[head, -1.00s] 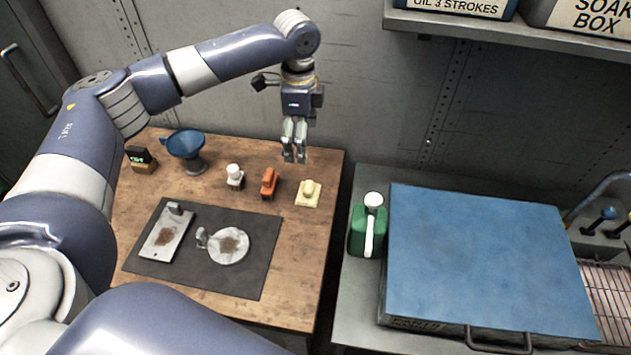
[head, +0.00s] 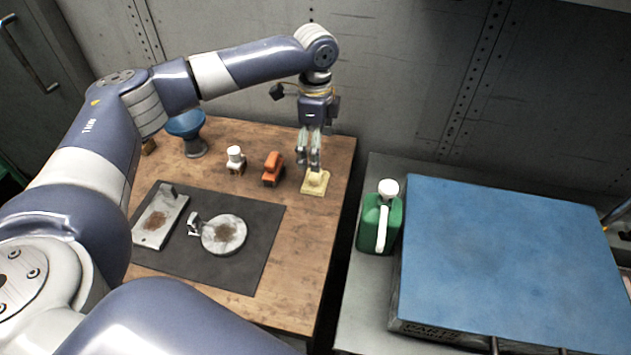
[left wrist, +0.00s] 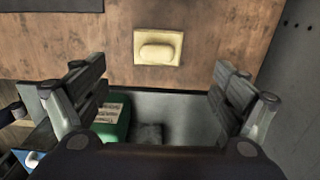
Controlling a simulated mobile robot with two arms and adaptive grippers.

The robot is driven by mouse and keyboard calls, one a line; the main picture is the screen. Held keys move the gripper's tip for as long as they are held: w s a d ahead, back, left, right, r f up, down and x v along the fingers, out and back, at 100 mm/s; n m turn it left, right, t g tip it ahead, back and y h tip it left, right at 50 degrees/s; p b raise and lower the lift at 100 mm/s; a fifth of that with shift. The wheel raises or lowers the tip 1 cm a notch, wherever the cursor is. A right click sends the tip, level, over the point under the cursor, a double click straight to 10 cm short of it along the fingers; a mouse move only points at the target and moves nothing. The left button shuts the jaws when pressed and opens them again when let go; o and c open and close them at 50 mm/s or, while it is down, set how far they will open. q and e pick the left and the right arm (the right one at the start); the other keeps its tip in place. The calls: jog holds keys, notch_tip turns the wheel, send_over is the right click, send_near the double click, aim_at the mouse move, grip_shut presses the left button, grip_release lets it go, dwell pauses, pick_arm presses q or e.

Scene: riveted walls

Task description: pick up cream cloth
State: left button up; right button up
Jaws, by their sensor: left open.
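The cream cloth (head: 314,187) is a square pad with a rounded cream lump on top. It lies on the wooden table near its right edge. In the left wrist view the cloth (left wrist: 143,40) is ahead of the fingers, centred between them and whole. My left gripper (head: 310,164) points down just behind and above the cloth. Its fingers are spread wide and empty in the left wrist view (left wrist: 160,85). I see no contact with the cloth. My right gripper is in neither view.
An orange object (head: 272,170), a white-capped bottle (head: 236,162) and a blue funnel (head: 186,124) stand left of the cloth. A dark mat (head: 255,255) bears metal parts. Right of a gap, a green jug (head: 372,225) stands beside a blue-topped box (head: 510,250).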

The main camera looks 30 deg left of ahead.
aim_at(315, 174)
pick_arm(q)
notch_tip(315, 174, down, 4)
jog(key=shift+r, duration=0.25)
jog(key=f, duration=0.1)
jog(key=f+p, duration=0.1)
jog(key=f, duration=0.2)
jog(key=shift+s+d+f+p, duration=0.1)
jog(key=shift+s+f+p, duration=0.15)
jog(key=shift+f+p, duration=0.15)
jog(key=shift+w+f, duration=0.1)
jog(key=shift+f, duration=0.25)
jog(key=shift+c, duration=0.6)
